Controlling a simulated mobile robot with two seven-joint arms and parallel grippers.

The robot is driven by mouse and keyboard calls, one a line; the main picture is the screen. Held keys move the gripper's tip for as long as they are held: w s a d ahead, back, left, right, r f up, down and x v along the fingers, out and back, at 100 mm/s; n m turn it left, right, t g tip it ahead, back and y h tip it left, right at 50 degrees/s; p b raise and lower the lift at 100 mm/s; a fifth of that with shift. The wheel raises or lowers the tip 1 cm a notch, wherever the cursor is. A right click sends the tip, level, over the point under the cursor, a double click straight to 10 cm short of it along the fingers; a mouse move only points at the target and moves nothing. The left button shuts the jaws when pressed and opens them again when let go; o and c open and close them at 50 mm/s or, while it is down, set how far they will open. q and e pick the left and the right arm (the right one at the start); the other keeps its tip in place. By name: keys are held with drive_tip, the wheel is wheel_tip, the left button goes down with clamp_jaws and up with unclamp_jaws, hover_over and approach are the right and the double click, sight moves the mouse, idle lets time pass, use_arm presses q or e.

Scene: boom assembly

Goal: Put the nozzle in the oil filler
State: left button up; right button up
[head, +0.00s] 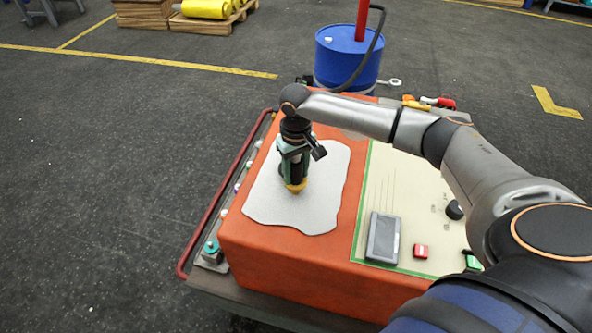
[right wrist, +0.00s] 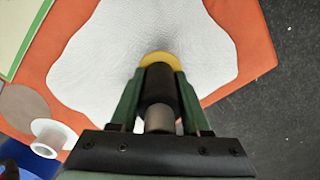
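My right gripper (head: 293,160) points down over the pale mat on the orange casing. Its green fingers, also in the right wrist view (right wrist: 158,100), are shut on a dark cylindrical piece with a yellow-orange end, which looks like the nozzle (right wrist: 157,82). The nozzle's yellow end (head: 297,187) is at or just above the mat; I cannot tell if it touches. A white flanged ring with an opening (right wrist: 48,138), probably the oil filler, shows at the lower left of the right wrist view. My arm hides it in the head view. My left gripper is not in view.
The pale mat (head: 310,205) lies on the orange casing (head: 255,240). A cream panel (head: 410,200) with a dark display and red button is at right. A blue drum (head: 345,62) with a red pump and black hose (head: 370,55) stands behind. A tan disc (right wrist: 25,107) lies near the ring.

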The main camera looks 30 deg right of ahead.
drive_tip(key=o, duration=0.5)
